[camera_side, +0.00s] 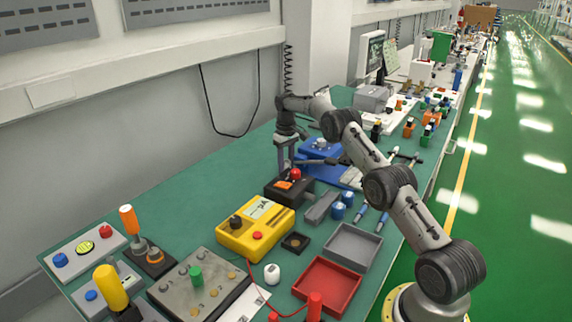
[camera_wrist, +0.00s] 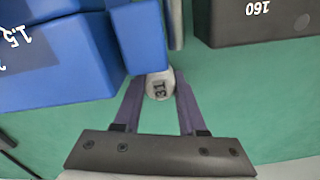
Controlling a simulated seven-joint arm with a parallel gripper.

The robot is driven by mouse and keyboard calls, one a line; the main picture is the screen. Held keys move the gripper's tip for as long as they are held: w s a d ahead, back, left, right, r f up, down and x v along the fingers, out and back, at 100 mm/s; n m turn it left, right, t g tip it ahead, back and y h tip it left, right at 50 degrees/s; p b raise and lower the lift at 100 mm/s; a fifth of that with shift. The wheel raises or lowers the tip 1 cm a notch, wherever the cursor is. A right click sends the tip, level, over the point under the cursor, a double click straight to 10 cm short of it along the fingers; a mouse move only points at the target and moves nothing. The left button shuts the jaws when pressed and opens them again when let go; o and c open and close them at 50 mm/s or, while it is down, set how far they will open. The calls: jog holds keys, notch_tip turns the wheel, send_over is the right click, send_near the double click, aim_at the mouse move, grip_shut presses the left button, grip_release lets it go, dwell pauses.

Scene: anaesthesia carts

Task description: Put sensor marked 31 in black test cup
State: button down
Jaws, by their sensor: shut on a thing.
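The sensor marked 31 (camera_wrist: 159,88) is a pale round piece with dark digits, seen end-on in the wrist view. My gripper (camera_wrist: 158,80) is shut on it, with one finger on each side. In the side view my gripper (camera_side: 285,168) points down at the back of the bench, behind a black box with a red button. The sensor cannot be made out there. A small square black holder with a round opening (camera_side: 295,242), which looks like the black test cup, sits right of the yellow box, well in front of my gripper.
Blue blocks (camera_wrist: 45,65) stand close left of my fingers, and a black box marked 160 (camera_wrist: 260,20) is at upper right. In the side view, the black box with red button (camera_side: 288,190), yellow box (camera_side: 255,228), grey tray (camera_side: 352,246) and red tray (camera_side: 327,285) crowd the bench.

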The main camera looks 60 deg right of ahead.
jog(key=shift+c, duration=2.4)
grip_release()
